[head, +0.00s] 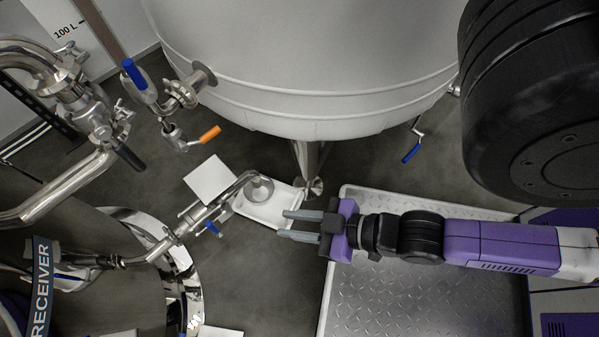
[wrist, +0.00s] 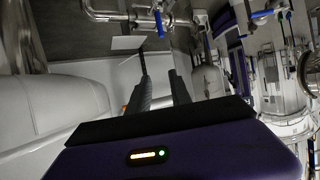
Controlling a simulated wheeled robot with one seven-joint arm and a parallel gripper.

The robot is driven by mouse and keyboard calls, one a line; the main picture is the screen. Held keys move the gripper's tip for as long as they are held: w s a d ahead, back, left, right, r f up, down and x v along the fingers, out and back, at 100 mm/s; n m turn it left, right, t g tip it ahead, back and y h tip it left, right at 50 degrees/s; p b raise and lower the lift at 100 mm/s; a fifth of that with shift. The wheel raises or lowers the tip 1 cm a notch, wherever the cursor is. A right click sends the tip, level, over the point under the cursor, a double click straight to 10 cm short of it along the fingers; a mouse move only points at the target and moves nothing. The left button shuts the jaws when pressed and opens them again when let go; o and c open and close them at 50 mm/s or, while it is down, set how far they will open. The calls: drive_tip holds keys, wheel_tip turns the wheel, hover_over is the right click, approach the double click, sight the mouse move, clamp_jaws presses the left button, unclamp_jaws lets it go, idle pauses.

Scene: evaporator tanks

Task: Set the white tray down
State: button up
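The white tray (head: 254,217) is a shallow, light-coloured tray in the middle of the head view, low near the floor beneath a pipe outlet. A round grey fitting covers part of it. My gripper (head: 283,225) points left at the tray's right end, with its two fingers visibly apart. The upper finger overlaps the tray in the picture; I cannot tell whether it touches. In the wrist view my gripper (wrist: 161,82) also shows a gap between its fingers, and a pale surface that appears to be the tray (wrist: 127,72) lies beyond and left of them.
A white square panel (head: 210,179) lies left of the tray. A large white tank (head: 310,60) stands behind on a metal leg (head: 309,160). Pipes with an orange-handled valve (head: 210,133) crowd the left. A diamond-plate platform (head: 400,295) is at the right. Dark floor (head: 260,280) is clear in front.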

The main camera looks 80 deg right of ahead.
wheel_tip(320, 180, up, 10)
drive_tip(key=s+t, duration=0.1)
drive_tip(key=t, duration=0.1)
drive_tip(key=shift+s+a+r+y, duration=0.2)
drive_tip(key=shift+a+y, duration=0.1)
drive_tip(key=shift+a, duration=0.05)
wheel_tip(320, 180, up, 32)
drive_tip(key=p, duration=3.2)
drive_tip(key=shift+f, duration=0.15)
drive_tip(key=shift+a, duration=0.1)
